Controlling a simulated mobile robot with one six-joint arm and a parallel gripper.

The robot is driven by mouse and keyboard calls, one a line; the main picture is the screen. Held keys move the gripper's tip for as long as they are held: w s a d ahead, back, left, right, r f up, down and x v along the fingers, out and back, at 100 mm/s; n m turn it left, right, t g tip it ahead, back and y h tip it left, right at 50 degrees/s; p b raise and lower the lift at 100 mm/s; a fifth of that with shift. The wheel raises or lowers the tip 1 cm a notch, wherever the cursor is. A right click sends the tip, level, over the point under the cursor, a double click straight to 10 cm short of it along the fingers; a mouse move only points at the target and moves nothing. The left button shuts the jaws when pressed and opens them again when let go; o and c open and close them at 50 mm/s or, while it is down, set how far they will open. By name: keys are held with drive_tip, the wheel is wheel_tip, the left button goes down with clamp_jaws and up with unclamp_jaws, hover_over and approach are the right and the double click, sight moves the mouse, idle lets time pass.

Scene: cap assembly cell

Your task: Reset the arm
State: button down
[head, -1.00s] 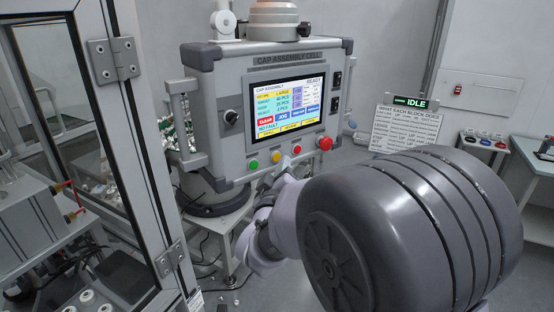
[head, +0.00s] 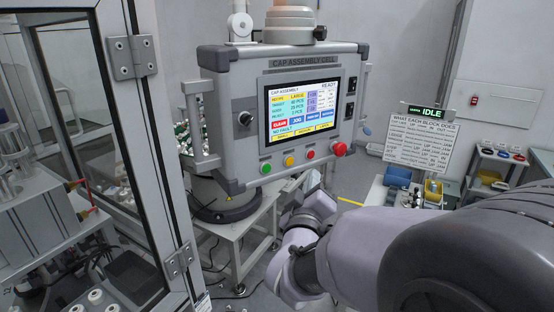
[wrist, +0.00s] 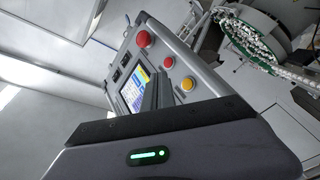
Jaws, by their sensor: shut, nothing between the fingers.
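My gripper (wrist: 155,93) is shut and empty. In the wrist view its dark fingers stand up in front of the control panel (wrist: 205,83), which appears tilted, and a green light glows on the gripper body. In the head view my arm reaches in from the lower right, and the gripper end (head: 310,183) is small and partly hidden by the wrist, just below the panel's lower edge. The head view also shows the panel (head: 228,168) with its lit screen (head: 300,112), which reads READY and NO FAULT. I cannot tell whether the gripper touches the panel.
The panel carries a red button (head: 339,149) at its lower right. A framed glass door (head: 140,110) stands at left. A sign (head: 420,140) with an IDLE display stands at right, near a bench with a yellow bin (head: 433,190). A bowl of parts (wrist: 250,42) shows in the wrist view.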

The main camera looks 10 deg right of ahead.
drive_tip(key=s+a+f+m+g+y+b, duration=0.2)
drive_tip(key=s+f+m+y+b, duration=0.1)
drive_tip(key=s+f+b, duration=0.3)
drive_tip(key=s+a+f+m+g+y+b, duration=0.2)
drive_tip(key=s+f+g+y+b, duration=0.15)
drive_tip(key=f+b, duration=0.35)
drive_tip(key=s+f+m+g+y+b, duration=0.1)
drive_tip(key=s+f+m+g+b, duration=0.1)
drive_tip(key=s+f, duration=0.5)
drive_tip(key=s+f+m+g+b, duration=0.3)
drive_tip(key=s+f, duration=0.5)
drive_tip(key=s, duration=0.5)
drive_tip(key=shift+s+a+g+y, duration=0.15)
drive_tip(key=shift+s+g+y, duration=0.2)
drive_tip(key=shift+g, duration=0.4)
